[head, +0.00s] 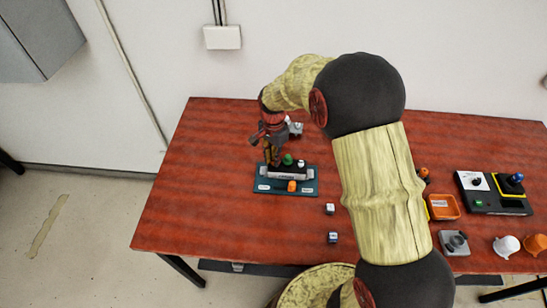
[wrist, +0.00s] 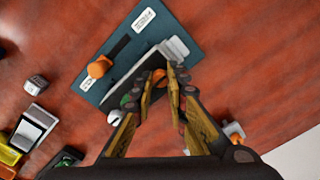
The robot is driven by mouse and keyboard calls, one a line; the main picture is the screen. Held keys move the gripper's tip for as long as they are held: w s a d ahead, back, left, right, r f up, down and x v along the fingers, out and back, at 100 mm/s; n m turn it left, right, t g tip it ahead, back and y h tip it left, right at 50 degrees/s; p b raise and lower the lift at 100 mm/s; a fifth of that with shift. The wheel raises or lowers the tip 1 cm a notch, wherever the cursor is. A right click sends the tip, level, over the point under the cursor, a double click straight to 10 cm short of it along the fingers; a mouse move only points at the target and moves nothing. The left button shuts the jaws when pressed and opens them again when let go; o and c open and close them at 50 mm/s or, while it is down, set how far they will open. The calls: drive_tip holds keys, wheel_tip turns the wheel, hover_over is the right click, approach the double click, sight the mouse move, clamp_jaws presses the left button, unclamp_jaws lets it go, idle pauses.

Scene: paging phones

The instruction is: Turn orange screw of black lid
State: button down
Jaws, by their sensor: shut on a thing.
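A teal board (head: 264,188) lies on the table under my gripper; it also shows in the wrist view (wrist: 187,32). A black and grey block with the black lid (wrist: 132,78) stands on it. The orange screw (wrist: 158,76) shows between my fingertips at the lid's top. My gripper (wrist: 174,80) is shut on the orange screw, with the fingers pointing down onto the lid. In the head view my gripper (head: 272,157) hides the screw. A green knob (head: 287,159) and a white knob (head: 301,164) stand beside it.
An orange handle (wrist: 99,67) lies on the board's front part. Two small cubes (head: 329,209) (head: 333,237) sit to the right. An orange tray (head: 443,207), a black control box (head: 495,208) and cups (head: 507,246) are farther right. The table's left side is clear.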

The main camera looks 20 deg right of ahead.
drive_tip(key=n+p, duration=0.2)
drive_tip(key=n, duration=0.2)
drive_tip(key=shift+r, duration=0.1)
drive_tip(key=n+p, duration=0.1)
drive_tip(key=n, duration=0.3)
drive_tip(key=n+p, duration=0.1)
drive_tip(key=n, duration=0.4)
drive_tip(key=shift+p, duration=0.3)
drive_tip(key=shift+n+p, duration=0.4)
drive_tip(key=shift+n, duration=1.6)
drive_tip(key=c, duration=1.7)
unclamp_jaws()
drive_tip(key=shift+c, duration=0.2)
wheel_tip(320, 180, up, 12)
